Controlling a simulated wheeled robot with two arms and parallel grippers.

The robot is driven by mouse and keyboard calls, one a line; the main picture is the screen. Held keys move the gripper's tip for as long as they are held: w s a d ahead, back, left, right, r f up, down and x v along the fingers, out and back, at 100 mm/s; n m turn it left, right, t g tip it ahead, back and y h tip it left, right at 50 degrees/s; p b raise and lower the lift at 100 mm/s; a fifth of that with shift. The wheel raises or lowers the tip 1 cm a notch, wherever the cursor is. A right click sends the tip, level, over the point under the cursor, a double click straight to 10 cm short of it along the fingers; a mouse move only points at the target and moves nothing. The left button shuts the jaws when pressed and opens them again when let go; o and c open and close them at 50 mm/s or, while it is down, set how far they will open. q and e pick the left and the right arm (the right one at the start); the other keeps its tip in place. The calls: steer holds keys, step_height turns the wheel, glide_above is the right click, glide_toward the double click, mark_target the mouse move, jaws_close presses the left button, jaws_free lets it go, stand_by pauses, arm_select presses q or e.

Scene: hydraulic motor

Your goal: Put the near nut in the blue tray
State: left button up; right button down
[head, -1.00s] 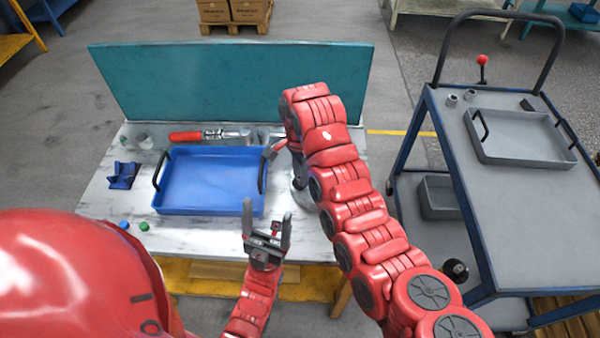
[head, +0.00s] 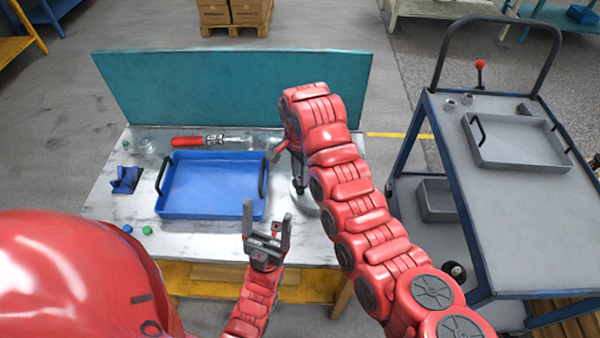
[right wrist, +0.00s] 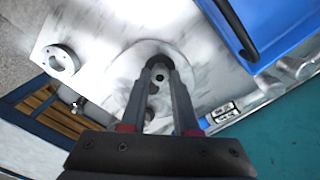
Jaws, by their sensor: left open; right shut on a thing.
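The blue tray (head: 212,211) lies on the worktable, left of my right arm, and looks empty. Its edge shows at the upper right in the right wrist view (right wrist: 262,28). My right gripper (head: 298,186) points down just right of the tray, over a pale round disc (head: 304,203). In the right wrist view its fingers (right wrist: 160,70) are shut on a small grey part with a hole (right wrist: 160,73), which looks like a nut. The fingers hide much of it, and I cannot tell if it touches the disc. My left gripper (head: 266,231) is open and empty near the table's front edge.
A grey ring (right wrist: 60,60) lies left of the disc in the right wrist view. A red-handled tool (head: 210,141) lies behind the tray, before a teal panel (head: 235,95). A blue holder (head: 125,181) and small caps (head: 147,230) are at left. A cart (head: 500,215) stands right.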

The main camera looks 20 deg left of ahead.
step_height(320, 180, up, 2)
steer(key=shift+p, duration=0.65)
